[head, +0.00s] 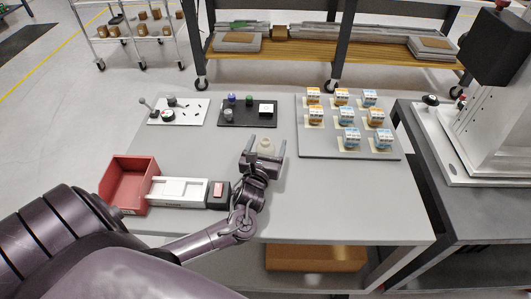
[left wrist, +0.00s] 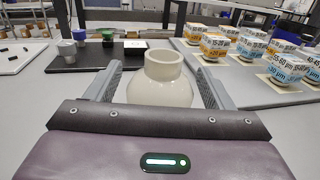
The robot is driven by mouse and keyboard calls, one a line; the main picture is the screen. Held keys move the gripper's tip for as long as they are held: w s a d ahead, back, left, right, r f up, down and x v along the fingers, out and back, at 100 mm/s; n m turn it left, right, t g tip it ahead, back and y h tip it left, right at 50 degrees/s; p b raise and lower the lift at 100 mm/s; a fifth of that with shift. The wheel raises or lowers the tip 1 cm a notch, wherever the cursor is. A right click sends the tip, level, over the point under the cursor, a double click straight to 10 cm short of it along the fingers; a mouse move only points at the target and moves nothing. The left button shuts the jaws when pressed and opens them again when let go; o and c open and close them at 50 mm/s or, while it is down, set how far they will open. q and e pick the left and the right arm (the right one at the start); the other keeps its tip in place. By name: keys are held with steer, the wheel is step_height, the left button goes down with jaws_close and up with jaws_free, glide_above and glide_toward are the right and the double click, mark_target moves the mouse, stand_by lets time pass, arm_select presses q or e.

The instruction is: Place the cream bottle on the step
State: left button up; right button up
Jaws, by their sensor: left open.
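The cream bottle (head: 266,146) stands upright on the grey table. In the left wrist view the cream bottle (left wrist: 160,80) shows its round mouth and wide body between my two fingers. My left gripper (head: 263,154) is open around the bottle, with a finger on each side; gaps show beside the bottle's neck, and its lower part is hidden by the gripper body. A low white fixture (head: 178,189) with a raised part lies left of my gripper; I cannot tell for certain which surface is the step. My right gripper is not in view.
A red bin (head: 132,180) stands left of the white fixture, and a black block (head: 218,200) with a red top piece adjoins its right end. Black (head: 236,116) and white (head: 163,118) plates with small parts lie behind. A grey board (head: 330,151) holds several labelled boxes. The table's right front is clear.

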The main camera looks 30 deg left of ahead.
arm_select(q)
steer(key=c, duration=1.1)
